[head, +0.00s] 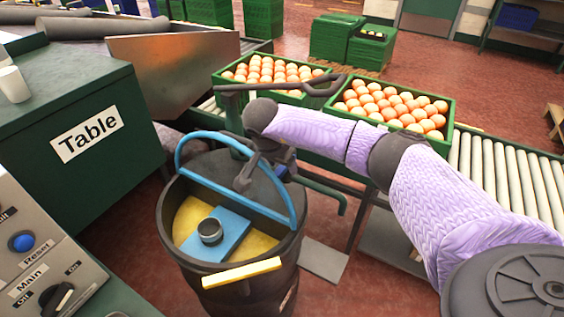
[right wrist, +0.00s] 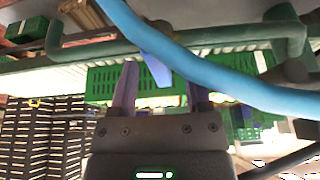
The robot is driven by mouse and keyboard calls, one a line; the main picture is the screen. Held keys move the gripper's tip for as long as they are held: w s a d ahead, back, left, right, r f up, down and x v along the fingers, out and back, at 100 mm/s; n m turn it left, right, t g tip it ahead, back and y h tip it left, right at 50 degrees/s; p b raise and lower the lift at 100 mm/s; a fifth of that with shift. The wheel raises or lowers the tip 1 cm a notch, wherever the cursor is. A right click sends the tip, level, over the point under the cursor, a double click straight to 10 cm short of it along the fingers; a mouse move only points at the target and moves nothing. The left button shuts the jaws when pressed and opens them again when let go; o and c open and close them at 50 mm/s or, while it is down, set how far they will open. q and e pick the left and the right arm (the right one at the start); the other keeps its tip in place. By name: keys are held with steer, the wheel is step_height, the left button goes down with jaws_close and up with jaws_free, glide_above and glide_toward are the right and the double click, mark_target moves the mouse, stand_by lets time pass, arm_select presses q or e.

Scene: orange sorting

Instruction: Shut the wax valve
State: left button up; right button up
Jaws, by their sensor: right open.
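A dark drum (head: 225,255) holds yellow wax (head: 190,215), with a blue block and round black knob (head: 210,232) in it. A blue hoop (head: 287,200) arches over the drum. My right gripper (head: 243,180) is at the drum's far side, close to the hoop; its jaws are open. In the right wrist view, a small blue-violet piece (right wrist: 153,58) shows ahead between its fingers (right wrist: 157,92), apparently not gripped. I cannot tell whether this piece is the wax valve's handle, or how the valve stands. The hoop crosses in front as a blue tube (right wrist: 215,68). My left gripper is out of view.
A green pipe (head: 325,188) bends down right of the drum. Behind it, green crates of oranges (head: 395,105) stand on a roller conveyor (head: 500,175). A green table (head: 65,95) and a switch panel (head: 40,255) are at left.

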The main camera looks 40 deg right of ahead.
steer(key=p+v, duration=0.3)
steer(key=v, duration=0.6)
steer(key=shift+r+p, duration=0.15)
steer(key=shift+p, duration=0.15)
steer(key=shift+a+r, duration=0.15)
steer(key=shift+r, duration=0.1)
